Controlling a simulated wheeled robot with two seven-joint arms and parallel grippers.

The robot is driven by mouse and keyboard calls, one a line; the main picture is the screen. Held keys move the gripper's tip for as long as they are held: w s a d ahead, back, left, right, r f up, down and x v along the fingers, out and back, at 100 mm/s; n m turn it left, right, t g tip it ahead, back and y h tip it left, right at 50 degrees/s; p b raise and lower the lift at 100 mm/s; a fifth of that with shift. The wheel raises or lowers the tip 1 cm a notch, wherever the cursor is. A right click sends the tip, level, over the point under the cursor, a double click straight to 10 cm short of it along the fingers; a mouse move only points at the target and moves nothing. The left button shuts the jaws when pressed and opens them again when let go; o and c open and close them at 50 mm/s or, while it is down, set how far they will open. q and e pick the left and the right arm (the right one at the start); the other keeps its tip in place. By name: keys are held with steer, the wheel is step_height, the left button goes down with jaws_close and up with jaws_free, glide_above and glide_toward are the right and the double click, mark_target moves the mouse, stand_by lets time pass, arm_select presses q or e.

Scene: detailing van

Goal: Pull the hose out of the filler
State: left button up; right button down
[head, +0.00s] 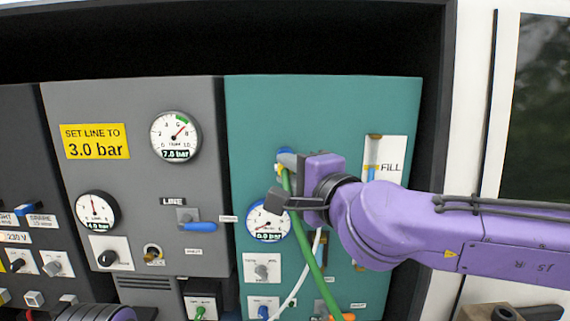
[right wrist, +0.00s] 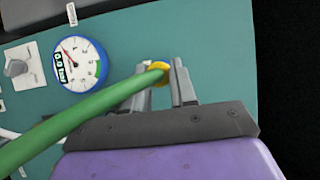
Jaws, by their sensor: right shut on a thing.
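The green hose (head: 306,238) rises from the bottom of the teal panel (head: 330,110) to my right gripper (head: 281,179). In the right wrist view the hose (right wrist: 75,115) runs between the fingers to a yellow collar (right wrist: 158,67) close to the panel. My right gripper (right wrist: 160,87) is shut on the hose near this collar. The blue-rimmed filler (head: 284,151) barely shows behind the upper finger. The gripper hides the join, so I cannot tell how far the hose end sits in it. My left gripper's fingers are out of view.
A blue-rimmed gauge (head: 268,221) reading 0.0 bar is just below the gripper. A FILL plate (head: 391,150) is to the right. A thin white hose (head: 302,277) hangs beside the green one. The grey panel (head: 120,95) with gauges and a blue lever (head: 198,227) is left.

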steer(key=shift+s, duration=1.4)
